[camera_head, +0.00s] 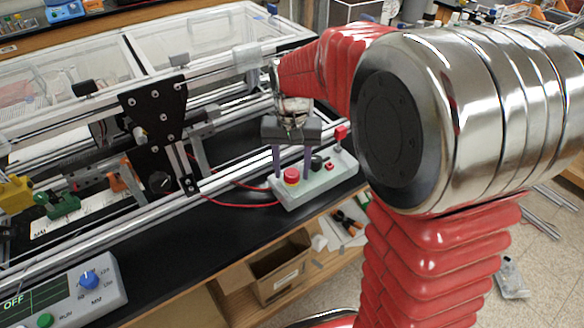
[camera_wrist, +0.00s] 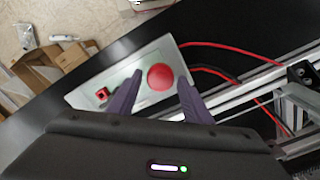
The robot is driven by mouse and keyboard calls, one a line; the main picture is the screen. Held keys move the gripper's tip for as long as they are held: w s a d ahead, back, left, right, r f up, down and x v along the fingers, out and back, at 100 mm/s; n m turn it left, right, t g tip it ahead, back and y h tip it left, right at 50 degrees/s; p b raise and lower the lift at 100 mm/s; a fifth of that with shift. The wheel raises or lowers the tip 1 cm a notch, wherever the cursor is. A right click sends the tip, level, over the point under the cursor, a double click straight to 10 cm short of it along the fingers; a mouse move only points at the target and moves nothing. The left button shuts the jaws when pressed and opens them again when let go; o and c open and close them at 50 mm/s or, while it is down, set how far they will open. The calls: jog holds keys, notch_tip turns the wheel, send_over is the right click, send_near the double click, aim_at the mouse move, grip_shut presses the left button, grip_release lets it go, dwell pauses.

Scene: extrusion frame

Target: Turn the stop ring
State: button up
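The red round stop button (camera_head: 291,176) sits on the left part of a light grey control box (camera_head: 318,186), on the black bench top. A separate ring around it is not clear to see. It also shows in the wrist view (camera_wrist: 160,77), on the box's pale top. My gripper (camera_head: 292,168) is open above the box, pointing down. Its two purple fingers stand on either side of the button. In the wrist view my gripper (camera_wrist: 160,78) has one fingertip left and one right of the button, with gaps. I cannot tell the height of the fingertips.
Metal rails (camera_head: 235,176) and a black plate (camera_head: 155,125) stand behind and left. The bench front edge lies close before the box.

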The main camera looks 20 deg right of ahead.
aim_at(295, 188)
jog(key=shift+o, duration=0.4)
notch_tip(295, 188, up, 14)
jog(key=shift+f, duration=0.15)
dwell(0.4)
dwell(0.4)
jog(key=s+f+n+t, duration=0.2)
jog(key=s, duration=0.7)
jog(key=s+f+n+t, duration=0.1)
jog(key=s+f+t, duration=0.1)
jog(key=s, duration=0.8)
jog(key=shift+s+n+t, duration=0.25)
jog(key=shift+n+t, duration=0.15)
jog(key=shift+t, duration=0.4)
jog(key=shift+f, duration=0.2)
jog(key=shift+c, duration=0.8)
dwell(1.4)
